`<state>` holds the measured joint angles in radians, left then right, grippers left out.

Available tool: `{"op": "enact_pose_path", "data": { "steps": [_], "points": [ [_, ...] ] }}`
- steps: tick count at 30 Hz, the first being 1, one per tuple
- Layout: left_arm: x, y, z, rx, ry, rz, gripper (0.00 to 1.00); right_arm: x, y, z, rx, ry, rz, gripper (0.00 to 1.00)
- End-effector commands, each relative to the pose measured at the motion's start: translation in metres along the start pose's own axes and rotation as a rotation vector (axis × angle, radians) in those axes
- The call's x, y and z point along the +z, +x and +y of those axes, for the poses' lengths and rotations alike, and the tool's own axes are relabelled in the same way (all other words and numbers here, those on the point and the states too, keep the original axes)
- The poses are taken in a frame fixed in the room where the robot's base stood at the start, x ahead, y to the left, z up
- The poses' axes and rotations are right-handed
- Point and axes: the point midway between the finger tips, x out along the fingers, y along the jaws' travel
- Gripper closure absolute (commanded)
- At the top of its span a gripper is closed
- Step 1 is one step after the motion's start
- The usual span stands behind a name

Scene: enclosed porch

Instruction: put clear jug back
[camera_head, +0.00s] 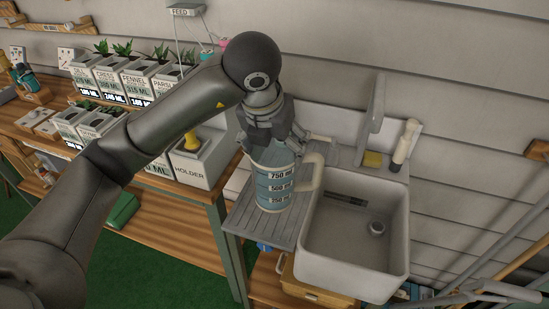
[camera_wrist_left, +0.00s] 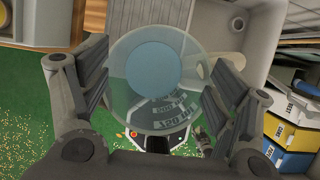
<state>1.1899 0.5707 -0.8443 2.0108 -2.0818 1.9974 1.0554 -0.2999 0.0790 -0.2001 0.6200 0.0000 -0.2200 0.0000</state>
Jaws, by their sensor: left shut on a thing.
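The clear jug (camera_head: 276,182), bluish and see-through with a pale handle and 750, 500 and 250 ml marks, is upright in the head view. It shows in front of the grey ribbed drainboard (camera_head: 240,222), left of the sink. I cannot tell whether its base touches the board. My left gripper (camera_head: 272,132) comes from above and is shut on the jug's upper part. In the left wrist view, I look down on the jug's round rim and base (camera_wrist_left: 153,75), with a finger on each side. My right gripper is in neither view.
The white sink (camera_head: 355,235) with its tap (camera_head: 375,105) stands right of the drainboard. A white HOLDER box (camera_head: 205,160) and several labelled planters (camera_head: 125,75) crowd the wooden bench at left. Tool handles (camera_head: 490,245) lean at far right.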

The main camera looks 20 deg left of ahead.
Motion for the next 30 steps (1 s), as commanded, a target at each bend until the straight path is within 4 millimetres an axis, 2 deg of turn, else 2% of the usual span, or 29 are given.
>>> {"op": "enact_pose_path", "data": {
  "steps": [1, 6, 12, 23, 30],
  "points": [
    [0.010, 0.004, 0.005, 0.001, -0.006, 0.002, 0.86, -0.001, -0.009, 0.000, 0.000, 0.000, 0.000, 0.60],
    [0.032, 0.032, 0.016, 0.002, -0.002, 0.002, 0.86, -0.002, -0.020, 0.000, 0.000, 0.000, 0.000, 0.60],
    [0.041, 0.070, 0.024, 0.001, -0.001, 0.001, 0.86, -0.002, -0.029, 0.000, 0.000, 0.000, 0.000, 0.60],
    [0.049, 0.102, 0.031, 0.001, 0.001, -0.002, 0.86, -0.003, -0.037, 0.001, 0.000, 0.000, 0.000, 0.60],
    [0.040, 0.124, 0.030, 0.000, 0.002, -0.002, 0.86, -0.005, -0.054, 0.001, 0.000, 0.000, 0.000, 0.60]
  ]
}}
